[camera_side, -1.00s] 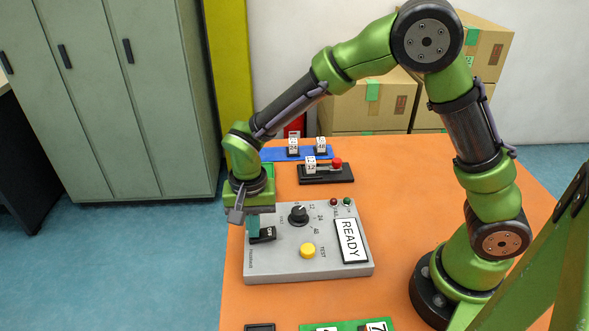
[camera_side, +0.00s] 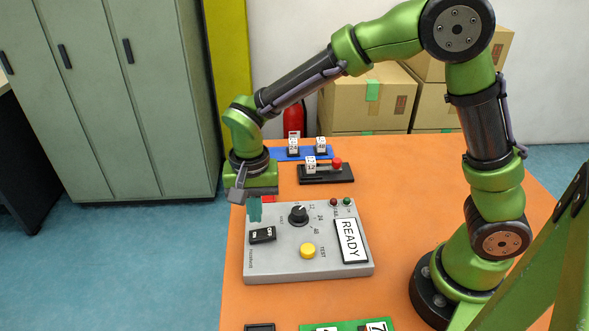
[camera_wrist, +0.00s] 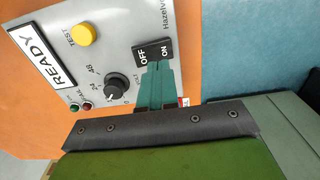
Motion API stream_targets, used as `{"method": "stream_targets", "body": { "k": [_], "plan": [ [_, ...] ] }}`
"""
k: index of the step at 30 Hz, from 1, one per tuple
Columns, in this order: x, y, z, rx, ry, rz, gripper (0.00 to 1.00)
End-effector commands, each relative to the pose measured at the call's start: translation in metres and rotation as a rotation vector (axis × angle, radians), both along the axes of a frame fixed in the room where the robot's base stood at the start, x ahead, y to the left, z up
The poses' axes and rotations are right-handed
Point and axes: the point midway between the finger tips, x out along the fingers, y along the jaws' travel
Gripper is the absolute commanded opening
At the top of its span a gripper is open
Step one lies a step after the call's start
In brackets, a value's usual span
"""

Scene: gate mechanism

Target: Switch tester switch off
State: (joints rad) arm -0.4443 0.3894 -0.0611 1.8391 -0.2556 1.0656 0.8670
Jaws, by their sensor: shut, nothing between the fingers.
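The grey tester box (camera_side: 290,268) lies on the orange table. Its black rocker switch (camera_side: 263,235) sits at the left, with OFF and ON labels facing up. It also shows in the wrist view (camera_wrist: 153,51); I cannot tell for certain which side is pressed down. My gripper (camera_side: 254,215) is shut and empty, its teal fingers pointing down just behind the switch in the side view. In the wrist view the closed fingertips (camera_wrist: 157,66) appear right beside the switch's edge; contact cannot be told.
The box also carries a black dial (camera_side: 298,214), a yellow TEST button (camera_side: 308,251), a READY display (camera_side: 351,241) and small red and green lamps. Behind it stand a black slider block (camera_side: 326,173) and a blue plate (camera_side: 273,154).

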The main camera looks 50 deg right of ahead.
Motion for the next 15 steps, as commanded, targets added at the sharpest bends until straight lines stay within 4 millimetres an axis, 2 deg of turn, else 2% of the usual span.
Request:
{"method": "stream_targets", "body": {
  "k": [1,6,10,15],
  "plan": [
    [0.003,0.003,0.014,0.003,-0.007,0.0,0.0],
    [0.009,0.008,0.052,0.002,-0.005,0.0,0.0],
    [0.012,0.012,0.076,0.001,-0.004,-0.001,0.0],
    [0.014,0.014,0.093,0.001,-0.001,0.0,0.0]
  ]
}}
